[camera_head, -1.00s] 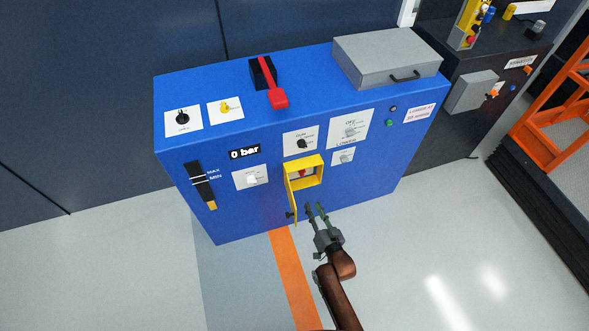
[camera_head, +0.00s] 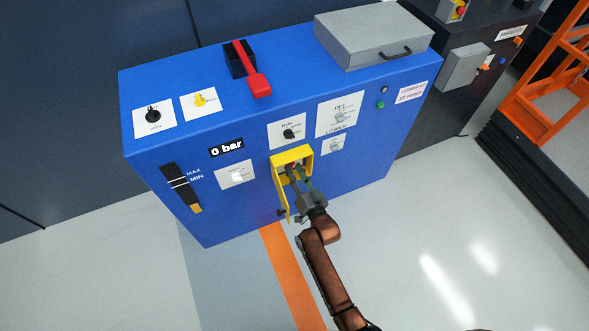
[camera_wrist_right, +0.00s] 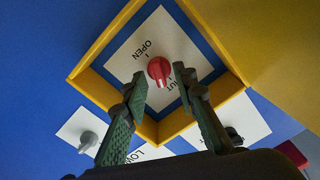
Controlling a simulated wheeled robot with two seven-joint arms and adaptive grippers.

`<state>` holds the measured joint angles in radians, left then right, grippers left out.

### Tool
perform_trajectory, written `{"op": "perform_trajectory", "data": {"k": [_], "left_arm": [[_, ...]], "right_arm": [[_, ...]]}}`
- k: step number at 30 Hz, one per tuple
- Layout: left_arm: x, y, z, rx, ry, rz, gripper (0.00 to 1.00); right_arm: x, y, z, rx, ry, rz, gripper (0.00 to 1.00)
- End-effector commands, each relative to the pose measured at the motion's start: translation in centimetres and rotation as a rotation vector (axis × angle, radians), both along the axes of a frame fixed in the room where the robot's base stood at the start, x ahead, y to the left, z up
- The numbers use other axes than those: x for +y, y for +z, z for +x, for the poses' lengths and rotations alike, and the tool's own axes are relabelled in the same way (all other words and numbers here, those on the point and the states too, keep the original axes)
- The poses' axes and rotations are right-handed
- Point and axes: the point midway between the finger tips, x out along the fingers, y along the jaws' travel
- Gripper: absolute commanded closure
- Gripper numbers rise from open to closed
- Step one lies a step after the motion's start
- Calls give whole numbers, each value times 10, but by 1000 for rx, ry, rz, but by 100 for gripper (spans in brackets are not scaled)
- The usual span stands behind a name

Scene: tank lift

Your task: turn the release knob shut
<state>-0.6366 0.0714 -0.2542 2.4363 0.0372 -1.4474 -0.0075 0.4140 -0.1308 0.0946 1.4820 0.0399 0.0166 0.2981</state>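The release knob (camera_wrist_right: 159,69) is a small red knob on a white plate marked OPEN and SHUT (camera_wrist_right: 143,50). It sits inside a yellow open-fronted box (camera_head: 304,152) on the front of the blue cabinet (camera_head: 230,195). The box's yellow door (camera_head: 281,193) hangs open on the left in the head view. My right gripper (camera_wrist_right: 158,80) is open, its two green fingers reaching into the box on either side of the knob, with gaps visible between fingers and knob. In the head view the right gripper (camera_head: 299,180) largely covers the knob. My left gripper is not in view.
A red-handled lever (camera_head: 256,82) and a grey case (camera_head: 375,38) are on the cabinet top. Other knobs surround the box, including a black one (camera_head: 289,133) above and a grey one (camera_head: 337,145) at right. The floor in front is clear.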

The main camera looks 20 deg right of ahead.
Motion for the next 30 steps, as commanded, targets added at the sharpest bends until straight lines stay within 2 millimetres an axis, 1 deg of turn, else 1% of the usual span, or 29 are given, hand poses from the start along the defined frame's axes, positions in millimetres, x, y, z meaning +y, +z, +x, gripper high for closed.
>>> {"op": "perform_trajectory", "data": {"k": [3, 11, 22, 29, 30], "left_arm": [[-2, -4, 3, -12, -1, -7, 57], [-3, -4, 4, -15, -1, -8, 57], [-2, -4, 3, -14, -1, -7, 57], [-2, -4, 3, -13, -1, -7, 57], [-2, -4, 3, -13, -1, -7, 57]], "right_arm": [[-1, 0, 3, 0, -1, -1, 74], [-2, 1, 3, 0, -2, -1, 75], [-2, 1, 3, 0, -2, -1, 100], [-2, 0, 3, 0, -2, -1, 100], [-5, 0, 3, 0, -2, -2, 100]]}}
